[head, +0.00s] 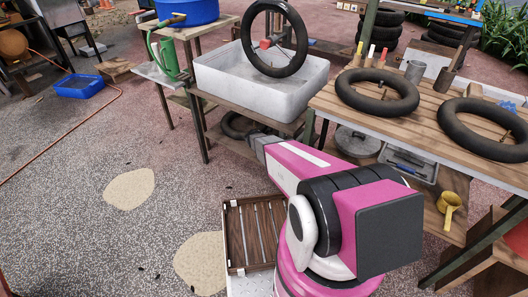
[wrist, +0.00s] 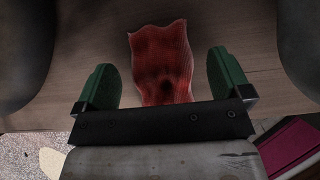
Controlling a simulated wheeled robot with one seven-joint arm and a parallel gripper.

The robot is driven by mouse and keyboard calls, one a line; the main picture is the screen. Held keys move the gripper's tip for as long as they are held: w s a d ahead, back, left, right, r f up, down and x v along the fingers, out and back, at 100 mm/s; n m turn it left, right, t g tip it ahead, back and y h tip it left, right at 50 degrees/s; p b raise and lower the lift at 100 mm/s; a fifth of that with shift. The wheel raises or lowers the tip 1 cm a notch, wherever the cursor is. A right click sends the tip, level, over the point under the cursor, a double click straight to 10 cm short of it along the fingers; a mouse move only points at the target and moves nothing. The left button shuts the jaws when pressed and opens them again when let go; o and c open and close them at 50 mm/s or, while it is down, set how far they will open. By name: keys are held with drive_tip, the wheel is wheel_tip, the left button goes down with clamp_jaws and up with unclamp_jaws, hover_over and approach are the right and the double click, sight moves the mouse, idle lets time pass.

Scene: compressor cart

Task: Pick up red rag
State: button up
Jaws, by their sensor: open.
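The red rag (wrist: 160,55) lies on a dim wooden surface (wrist: 70,55) in the wrist view, with a dark patch near its lower middle. My gripper (wrist: 161,75) is open, with its green fingers on the left and right of the rag and gaps between rag and fingers. The gripper's black bar hides the rag's near end. I cannot tell how far above the surface the fingers are. In the head view my pink and black arm reaches toward the shelves under the tables; the rag and gripper fingers do not show there.
Dark rounded shapes (wrist: 20,50) stand at the left of the wrist view, with another (wrist: 305,45) at the right. In the head view a white basin (head: 245,95) holds an upright tyre (head: 250,45). Black tubes (head: 345,90) lie on the right wooden table (head: 425,110).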

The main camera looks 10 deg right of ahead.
drive_tip(key=shift+w+d+f, duration=0.1)
drive_tip(key=shift+d+f, duration=0.05)
drive_tip(key=shift+f, duration=0.1)
drive_tip(key=c, duration=1)
wheel_tip(320, 180, up, 5)
drive_tip(key=shift+f, duration=0.15)
drive_tip(key=s+a+r, duration=0.2)
drive_tip(key=a, duration=0.1)
drive_tip(key=s+a+r, duration=0.2)
drive_tip(key=a, duration=0.2)
drive_tip(key=s+a+r, duration=0.1)
drive_tip(key=a+r, duration=0.1)
drive_tip(key=a, duration=0.1)
drive_tip(key=shift+s+a+r, duration=0.15)
drive_tip(key=shift+s+r, duration=0.05)
drive_tip(key=shift+s, duration=0.2)
